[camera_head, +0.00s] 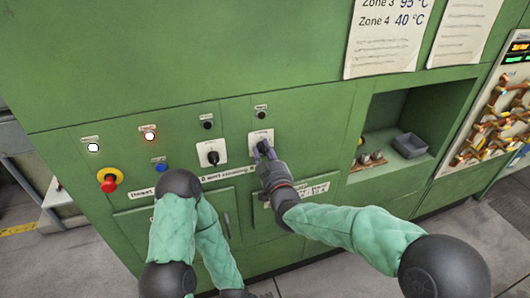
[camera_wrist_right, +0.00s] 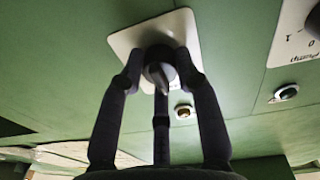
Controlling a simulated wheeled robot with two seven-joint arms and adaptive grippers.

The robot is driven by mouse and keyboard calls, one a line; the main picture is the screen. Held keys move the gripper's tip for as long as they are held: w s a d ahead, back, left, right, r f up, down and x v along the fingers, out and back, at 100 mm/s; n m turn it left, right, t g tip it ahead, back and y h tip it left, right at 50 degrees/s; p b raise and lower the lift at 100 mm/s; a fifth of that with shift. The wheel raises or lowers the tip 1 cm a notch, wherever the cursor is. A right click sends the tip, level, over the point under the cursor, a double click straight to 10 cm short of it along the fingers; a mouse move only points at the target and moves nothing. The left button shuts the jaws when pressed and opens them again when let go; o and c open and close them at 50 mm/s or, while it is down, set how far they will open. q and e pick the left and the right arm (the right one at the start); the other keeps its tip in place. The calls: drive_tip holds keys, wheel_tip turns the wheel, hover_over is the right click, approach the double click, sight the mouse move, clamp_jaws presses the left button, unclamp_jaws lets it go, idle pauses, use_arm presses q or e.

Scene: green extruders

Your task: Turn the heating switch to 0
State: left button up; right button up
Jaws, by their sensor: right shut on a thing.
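A rotary switch with a black knob on a white plate (camera_head: 260,135) is on the green panel, right of a similar switch (camera_head: 212,153). I take it to be the heating switch; its label is too small to read. My right gripper (camera_head: 265,150) is at this knob. In the right wrist view the gripper's fingers (camera_wrist_right: 160,65) are closed around the dark knob (camera_wrist_right: 158,74), in front of its white plate (camera_wrist_right: 125,40). The fingers hide the knob's pointer position and its marks. My left arm is bent low at the left; its gripper is out of view.
A red emergency button (camera_head: 109,182), a blue button (camera_head: 160,167) and a lit lamp (camera_head: 149,135) are left of the switches. A recess with a grey bin (camera_head: 409,145) is at the right. The neighbouring switch plate (camera_wrist_right: 296,35) shows 0 and 1 in the wrist view.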

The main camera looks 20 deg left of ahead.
drive_tip(key=o, duration=1.1)
drive_tip(key=shift+r, duration=0.3)
drive_tip(key=shift+f, duration=0.1)
drive_tip(key=shift+f, duration=0.1)
drive_tip(key=v, duration=1.2)
